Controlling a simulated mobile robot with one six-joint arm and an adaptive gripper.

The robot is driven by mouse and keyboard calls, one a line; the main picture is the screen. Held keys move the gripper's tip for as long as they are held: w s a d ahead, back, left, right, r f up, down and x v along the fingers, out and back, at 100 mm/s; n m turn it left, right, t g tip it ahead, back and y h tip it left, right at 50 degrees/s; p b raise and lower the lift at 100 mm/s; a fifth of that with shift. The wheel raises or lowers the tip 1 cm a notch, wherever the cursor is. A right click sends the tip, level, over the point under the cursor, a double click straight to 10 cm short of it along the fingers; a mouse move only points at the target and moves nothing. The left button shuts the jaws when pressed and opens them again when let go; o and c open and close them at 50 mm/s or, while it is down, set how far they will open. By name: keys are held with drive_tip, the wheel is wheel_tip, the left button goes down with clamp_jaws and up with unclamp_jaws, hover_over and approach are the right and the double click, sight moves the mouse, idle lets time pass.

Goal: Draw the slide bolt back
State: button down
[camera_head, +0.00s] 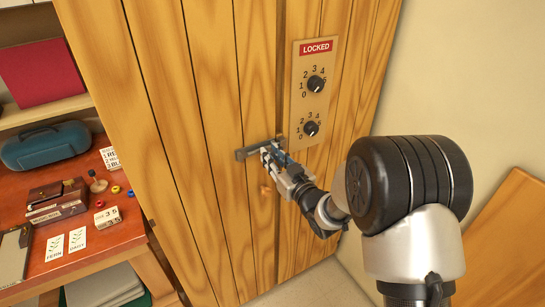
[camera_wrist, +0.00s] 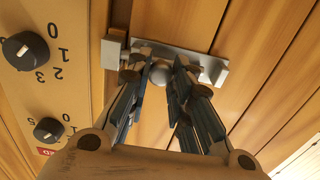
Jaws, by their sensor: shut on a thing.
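The grey metal slide bolt (camera_head: 247,152) is mounted level on a wooden plank door, with its right end at the seam by the dial panel. In the wrist view the bolt (camera_wrist: 208,66) runs across the top, with a round knob (camera_wrist: 161,73) at its middle. My gripper (camera_head: 270,154) is at the bolt from the front right. In the wrist view my gripper (camera_wrist: 162,68) has a finger on each side of the knob and is shut on it. The fingers hide part of the bolt, and I cannot tell how deep its end sits in the keeper.
A panel (camera_head: 297,103) with a red LOCKED sign (camera_head: 317,48) and two dials is above the bolt. To the left, a red-brown desk (camera_head: 110,215) holds a blue case (camera_head: 45,146), cards and small items. A plain wall is to the right.

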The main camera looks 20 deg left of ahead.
sight(250, 154)
idle(0.3)
drive_tip(key=s+a+b, duration=0.1)
drive_tip(key=s+a, duration=0.2)
drive_tip(key=shift+s+a+b, duration=0.1)
drive_tip(key=shift+s+b, duration=0.2)
drive_tip(key=shift+s, duration=0.1)
drive_tip(key=c, duration=1.5)
unclamp_jaws()
drive_tip(key=shift+a, duration=0.1)
drive_tip(key=shift+o, duration=0.3)
